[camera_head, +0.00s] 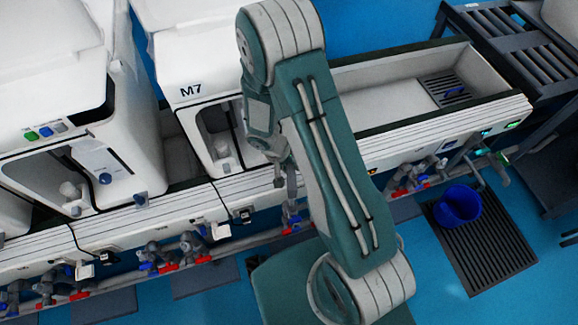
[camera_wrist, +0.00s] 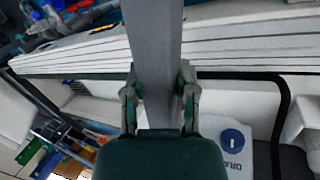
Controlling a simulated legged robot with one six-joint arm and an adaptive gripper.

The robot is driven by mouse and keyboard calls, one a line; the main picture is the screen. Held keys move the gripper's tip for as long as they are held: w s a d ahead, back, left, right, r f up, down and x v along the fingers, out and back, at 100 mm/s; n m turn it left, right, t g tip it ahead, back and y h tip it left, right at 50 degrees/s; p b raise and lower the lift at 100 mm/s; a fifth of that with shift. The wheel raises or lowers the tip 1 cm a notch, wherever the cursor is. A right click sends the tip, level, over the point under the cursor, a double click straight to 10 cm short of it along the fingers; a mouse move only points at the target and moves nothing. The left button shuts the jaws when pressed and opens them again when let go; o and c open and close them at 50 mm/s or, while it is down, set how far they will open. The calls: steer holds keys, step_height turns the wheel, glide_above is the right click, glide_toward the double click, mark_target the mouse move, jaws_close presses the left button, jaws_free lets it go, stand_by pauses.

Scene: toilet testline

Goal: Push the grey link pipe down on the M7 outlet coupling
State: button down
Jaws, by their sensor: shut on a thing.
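In the wrist view my gripper (camera_wrist: 159,92) is shut on the grey link pipe (camera_wrist: 156,40), one finger on each side. The pipe runs from between the fingers to the top edge, where its far end is out of view. In the head view my gripper (camera_head: 279,165) is at the front of the white machine marked M7 (camera_head: 190,90), partly behind my arm. A short grey piece, likely the pipe, shows below it. Grey fittings with red and blue parts (camera_head: 292,216) sit below the front ledge. I cannot tell which is the M7 outlet coupling, or whether the pipe touches it.
A pale trough (camera_head: 390,85) lies right of M7, with a blue bucket (camera_head: 458,205) on a dark floor grate (camera_head: 490,250). Other white machines stand to the left. The wrist view shows a blue cap (camera_wrist: 232,140) on a white part lettered "DRA" and a black hose (camera_wrist: 284,100).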

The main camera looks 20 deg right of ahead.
steer(key=shift+f, duration=0.15)
steer(key=shift+c, duration=1.7)
jaws_free()
steer(key=v, duration=1.2)
steer(key=shift+a, duration=0.1)
steer(key=s+d+r+t+y, duration=0.1)
steer(key=s+d+r, duration=0.1)
steer(key=r, duration=0.7)
steer(key=s+d+r+t+y, duration=0.1)
steer(key=s+r+t, duration=0.1)
steer(key=r, duration=0.6)
steer(key=s+d+r+n+t+y, duration=0.1)
steer(key=s+r+n+t+y, duration=0.1)
steer(key=s+r, duration=0.9)
steer(key=shift+n+t, duration=0.5)
steer(key=shift+t, duration=0.3)
